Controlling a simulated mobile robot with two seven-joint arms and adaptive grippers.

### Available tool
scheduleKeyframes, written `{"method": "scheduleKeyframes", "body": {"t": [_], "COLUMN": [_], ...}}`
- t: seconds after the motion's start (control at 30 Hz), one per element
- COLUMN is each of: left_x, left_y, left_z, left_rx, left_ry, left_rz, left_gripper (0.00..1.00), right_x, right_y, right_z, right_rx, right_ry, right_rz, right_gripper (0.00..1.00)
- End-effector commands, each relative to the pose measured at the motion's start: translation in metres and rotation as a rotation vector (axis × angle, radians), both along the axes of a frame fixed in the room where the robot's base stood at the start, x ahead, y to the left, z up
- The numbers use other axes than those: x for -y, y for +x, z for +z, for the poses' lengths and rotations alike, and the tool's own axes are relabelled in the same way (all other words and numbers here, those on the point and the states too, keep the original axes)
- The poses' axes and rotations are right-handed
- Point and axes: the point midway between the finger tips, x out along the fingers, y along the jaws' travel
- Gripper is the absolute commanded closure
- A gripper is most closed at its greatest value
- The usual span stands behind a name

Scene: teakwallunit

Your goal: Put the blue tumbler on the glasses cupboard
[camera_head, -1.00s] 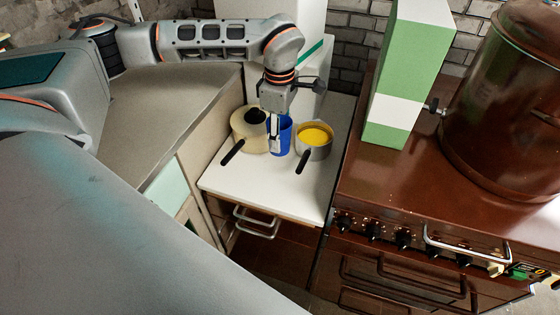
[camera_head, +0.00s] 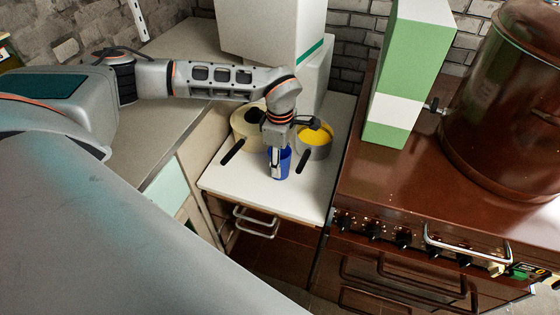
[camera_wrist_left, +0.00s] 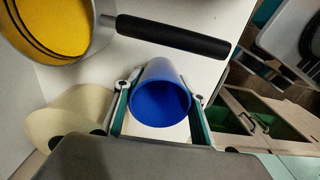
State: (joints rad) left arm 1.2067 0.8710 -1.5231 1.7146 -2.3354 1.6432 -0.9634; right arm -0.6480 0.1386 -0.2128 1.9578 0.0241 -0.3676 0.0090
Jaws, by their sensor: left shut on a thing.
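The blue tumbler (camera_head: 284,164) is in my left gripper (camera_head: 277,166), in front of the two pots over the white cabinet top (camera_head: 245,185). In the left wrist view the tumbler (camera_wrist_left: 160,97) sits between the two fingers of the gripper (camera_wrist_left: 160,110), its open rim facing the camera. The gripper is shut on it. I cannot tell whether its base is clear of the white top. I cannot tell which piece of furniture is the glasses cupboard. My right gripper is not in view.
A cream pot (camera_head: 241,124) and a steel pot with yellow inside (camera_head: 316,140) stand close behind the tumbler, handles pointing forward. A green-and-white box (camera_head: 405,80) and a large brown pot (camera_head: 515,100) stand on the brown stove (camera_head: 400,190). The white top's front is clear.

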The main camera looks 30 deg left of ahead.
Motion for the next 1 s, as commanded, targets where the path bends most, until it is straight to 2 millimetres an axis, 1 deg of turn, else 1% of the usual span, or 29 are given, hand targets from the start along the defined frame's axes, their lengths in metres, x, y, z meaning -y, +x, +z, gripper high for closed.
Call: {"method": "scheduleKeyframes", "body": {"t": [0.17,0.2,0.27,0.57,0.67,0.77,0.87,1.0], "left_x": [0.000,0.000,0.000,0.000,0.000,0.000,-0.001,0.000], "left_y": [0.000,0.000,0.000,0.000,0.000,0.001,0.001,0.001], "left_z": [-0.003,-0.004,-0.003,-0.003,0.001,0.010,0.028,0.057], "left_rx": [0.000,0.000,0.000,0.000,0.000,0.002,0.004,0.004], "left_ry": [0.000,0.000,0.000,0.000,0.000,0.000,0.001,0.000], "left_rz": [0.000,0.000,0.000,0.000,0.000,0.000,0.000,-0.001], "left_gripper": [0.85,0.58,0.43,0.43,0.43,0.43,0.43,0.43], "right_x": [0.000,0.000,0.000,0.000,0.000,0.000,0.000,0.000], "right_y": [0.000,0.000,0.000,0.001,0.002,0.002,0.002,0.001], "right_z": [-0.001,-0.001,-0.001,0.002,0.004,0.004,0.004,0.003], "right_rx": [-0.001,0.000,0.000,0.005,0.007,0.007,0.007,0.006], "right_ry": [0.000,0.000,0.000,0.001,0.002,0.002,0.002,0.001], "right_rz": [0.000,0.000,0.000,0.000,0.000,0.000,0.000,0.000], "right_gripper": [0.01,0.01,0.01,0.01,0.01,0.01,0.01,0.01]}}
